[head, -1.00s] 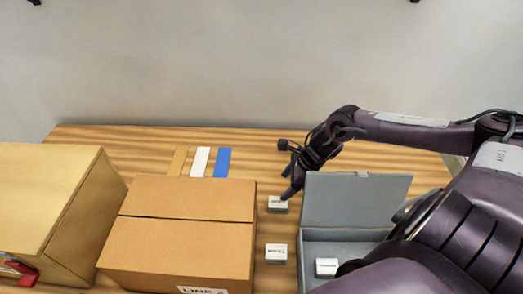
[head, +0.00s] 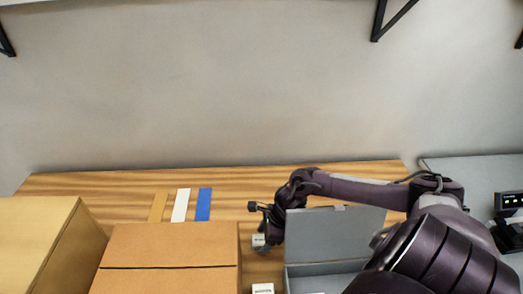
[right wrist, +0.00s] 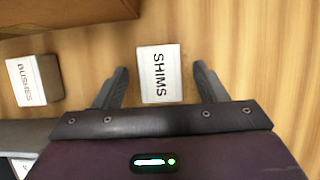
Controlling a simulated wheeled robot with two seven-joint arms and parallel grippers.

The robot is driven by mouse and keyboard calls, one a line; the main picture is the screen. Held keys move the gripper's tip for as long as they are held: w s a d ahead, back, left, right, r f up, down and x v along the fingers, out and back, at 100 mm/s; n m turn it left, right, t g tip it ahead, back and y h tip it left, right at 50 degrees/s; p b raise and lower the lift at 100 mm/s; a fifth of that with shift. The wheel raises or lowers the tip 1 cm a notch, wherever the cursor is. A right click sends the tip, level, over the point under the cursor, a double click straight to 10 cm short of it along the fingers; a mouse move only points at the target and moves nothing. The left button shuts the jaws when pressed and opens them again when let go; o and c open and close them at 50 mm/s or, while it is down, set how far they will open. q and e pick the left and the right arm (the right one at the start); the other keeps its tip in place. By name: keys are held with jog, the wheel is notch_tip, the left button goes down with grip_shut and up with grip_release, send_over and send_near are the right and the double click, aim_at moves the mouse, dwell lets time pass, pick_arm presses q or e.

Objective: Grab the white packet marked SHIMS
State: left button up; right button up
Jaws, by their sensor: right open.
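The white packet marked SHIMS (right wrist: 158,74) lies on the wooden table, its label readable in the right wrist view. In the head view the packet (head: 258,242) is small and partly hidden by my right gripper. My right gripper (right wrist: 160,68) is open, with one finger on each side of the packet and a gap to both. My left gripper is not in view.
A similar packet marked BUSHES (right wrist: 25,82) lies beside it, nearer the front. A cardboard box (head: 170,245) stands to the left and an open grey box (head: 330,235) to the right. Yellow, white and blue strips (head: 203,204) lie farther back.

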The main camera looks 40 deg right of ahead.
jog(key=shift+f, duration=0.1)
jog(key=c, duration=1.2)
jog(key=shift+o, duration=0.2)
